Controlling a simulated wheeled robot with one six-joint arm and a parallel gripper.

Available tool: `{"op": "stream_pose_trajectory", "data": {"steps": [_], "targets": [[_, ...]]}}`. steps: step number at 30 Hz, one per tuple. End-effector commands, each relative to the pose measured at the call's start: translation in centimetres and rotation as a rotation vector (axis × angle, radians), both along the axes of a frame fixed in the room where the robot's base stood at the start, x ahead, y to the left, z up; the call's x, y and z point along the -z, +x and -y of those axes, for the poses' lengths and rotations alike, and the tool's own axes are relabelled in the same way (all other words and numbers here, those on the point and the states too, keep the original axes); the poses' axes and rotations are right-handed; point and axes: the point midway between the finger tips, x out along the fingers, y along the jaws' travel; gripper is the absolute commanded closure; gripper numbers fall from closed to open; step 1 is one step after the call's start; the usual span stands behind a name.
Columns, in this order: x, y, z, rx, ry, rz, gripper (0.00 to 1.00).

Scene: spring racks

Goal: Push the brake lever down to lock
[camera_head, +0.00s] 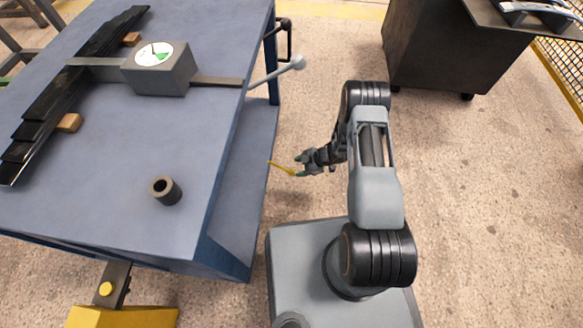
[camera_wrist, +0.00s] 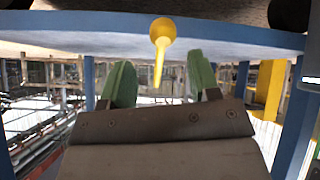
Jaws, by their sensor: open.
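The brake lever appears to be the thin yellow lever (camera_head: 281,167) that sticks out past the right side of the blue table, slanting down slightly to the right. In the wrist view its rounded yellow end (camera_wrist: 161,38) shows near the top, between and beyond my fingertips. My gripper (camera_head: 299,165) is open and empty, with green-tipped fingers (camera_wrist: 162,80) apart. It is at the lever's outer end in the head view; I cannot tell whether they touch. The lever's inner end and mount are hidden.
The blue table (camera_head: 110,215) carries a gauge box (camera_head: 165,80), dark leaf springs (camera_head: 60,105) and a dark tube (camera_head: 165,191). A grey ball-ended bar (camera_head: 297,63) juts from its right side. A dark cabinet (camera_head: 430,45) stands at back right. Floor right of my arm is clear.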

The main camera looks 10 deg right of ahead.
Motion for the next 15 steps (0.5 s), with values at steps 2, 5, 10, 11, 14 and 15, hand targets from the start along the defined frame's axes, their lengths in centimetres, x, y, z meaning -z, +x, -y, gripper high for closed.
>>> {"op": "stream_pose_trajectory", "data": {"steps": [2, 5, 10, 11, 14, 15], "targets": [[-1.5, -0.2, 1.1, 0.003, 0.001, 0.0, 0.44], [-2.5, -0.4, 2.2, 0.002, 0.001, 0.001, 0.44], [-3.5, -0.6, 3.3, 0.0, 0.002, 0.001, 0.44], [-3.6, -0.7, 3.5, 0.0, 0.002, 0.001, 0.44], [-3.8, -0.7, 3.8, 0.0, 0.002, 0.001, 0.44], [-3.9, -0.8, 3.8, 0.0, 0.002, 0.001, 0.44]]}}
